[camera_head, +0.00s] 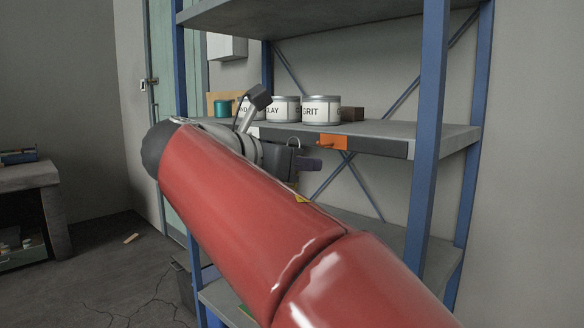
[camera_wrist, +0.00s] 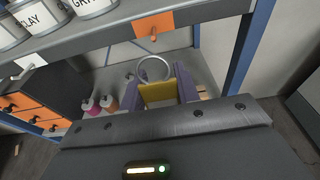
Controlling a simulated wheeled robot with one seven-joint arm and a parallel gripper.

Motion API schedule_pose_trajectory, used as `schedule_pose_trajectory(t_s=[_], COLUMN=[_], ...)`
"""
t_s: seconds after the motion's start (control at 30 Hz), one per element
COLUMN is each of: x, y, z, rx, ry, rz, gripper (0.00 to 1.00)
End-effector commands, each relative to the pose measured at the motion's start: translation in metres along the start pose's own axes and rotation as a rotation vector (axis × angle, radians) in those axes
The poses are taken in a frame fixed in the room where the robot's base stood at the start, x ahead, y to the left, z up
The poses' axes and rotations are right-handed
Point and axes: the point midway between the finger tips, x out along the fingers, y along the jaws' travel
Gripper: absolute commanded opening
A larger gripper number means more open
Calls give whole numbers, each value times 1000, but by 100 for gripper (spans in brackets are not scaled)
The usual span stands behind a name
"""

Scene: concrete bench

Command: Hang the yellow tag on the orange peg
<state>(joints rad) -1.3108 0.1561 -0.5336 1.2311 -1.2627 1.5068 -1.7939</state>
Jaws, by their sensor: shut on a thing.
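The yellow tag (camera_wrist: 158,92) is between the purple fingers of my gripper (camera_wrist: 160,88) in the wrist view, and the gripper is shut on it. A metal ring stands up from the tag's top edge, open loop facing the camera. The ring also shows in the head view, just above my gripper (camera_head: 308,164), while the tag's body is hidden there. The orange peg (camera_wrist: 153,37) sticks out from an orange plate on the shelf's front edge. The ring is apart from the peg, below it in the wrist view. In the head view the orange plate (camera_head: 332,142) is right of the ring.
Labelled cans, including GRIT (camera_head: 320,111), stand on the grey shelf (camera_head: 375,132). A blue shelf post (camera_head: 428,140) rises at the right. The wrist view shows orange drawers (camera_wrist: 22,105) at left and small pink and orange bottles (camera_wrist: 92,106) below.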

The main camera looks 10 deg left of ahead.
Motion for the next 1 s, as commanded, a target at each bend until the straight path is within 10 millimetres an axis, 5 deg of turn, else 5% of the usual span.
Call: schedule_pose_trajectory(t_s=[1.0], x=[61], y=[0], z=[7], rx=[1], ry=[0], rz=[-1], gripper=[10])
